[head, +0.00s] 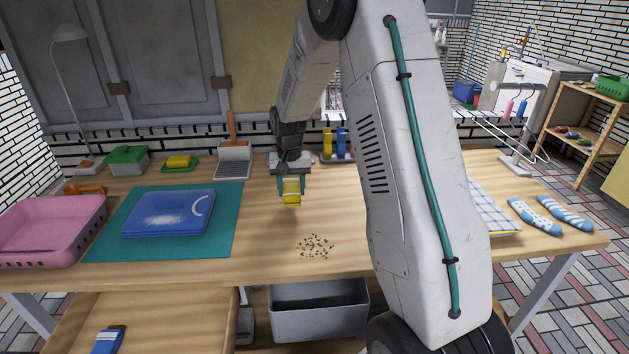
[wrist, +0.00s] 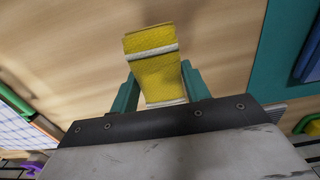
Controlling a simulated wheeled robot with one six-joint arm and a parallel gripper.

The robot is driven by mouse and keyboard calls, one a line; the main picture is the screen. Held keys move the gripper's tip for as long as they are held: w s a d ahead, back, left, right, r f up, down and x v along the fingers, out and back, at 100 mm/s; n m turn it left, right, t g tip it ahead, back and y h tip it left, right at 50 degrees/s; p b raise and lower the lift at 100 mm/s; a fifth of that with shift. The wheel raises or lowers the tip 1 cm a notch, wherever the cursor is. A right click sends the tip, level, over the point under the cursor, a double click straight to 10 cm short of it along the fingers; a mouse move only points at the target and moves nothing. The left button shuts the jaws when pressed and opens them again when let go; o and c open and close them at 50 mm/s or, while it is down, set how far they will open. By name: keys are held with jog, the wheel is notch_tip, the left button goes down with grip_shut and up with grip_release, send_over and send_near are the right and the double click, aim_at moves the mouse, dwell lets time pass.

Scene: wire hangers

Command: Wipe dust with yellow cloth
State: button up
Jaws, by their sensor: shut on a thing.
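My gripper (head: 291,187) is shut on a yellow cloth (head: 292,198) and holds it above the wooden table, behind a patch of crumbs. In the wrist view the cloth (wrist: 157,78), with pale bands, stands out between the two teal fingers of my gripper (wrist: 160,88). A whitish dust smear (head: 163,221) lies on a flat blue item (head: 190,228), which also has a white curved mark. The blue item rests on a teal mat (head: 225,235). The dark crumbs (head: 316,245) lie on bare wood in front of my gripper.
A pink basket (head: 55,250) stands at the left. A green-lidded box (head: 127,158), a yellow block on a green dish (head: 179,163) and a dustpan (head: 234,158) line the back. Striped socks (head: 535,214) lie at the right. My arm hides part of the table's right half.

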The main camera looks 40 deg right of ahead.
jog(key=shift+r, duration=1)
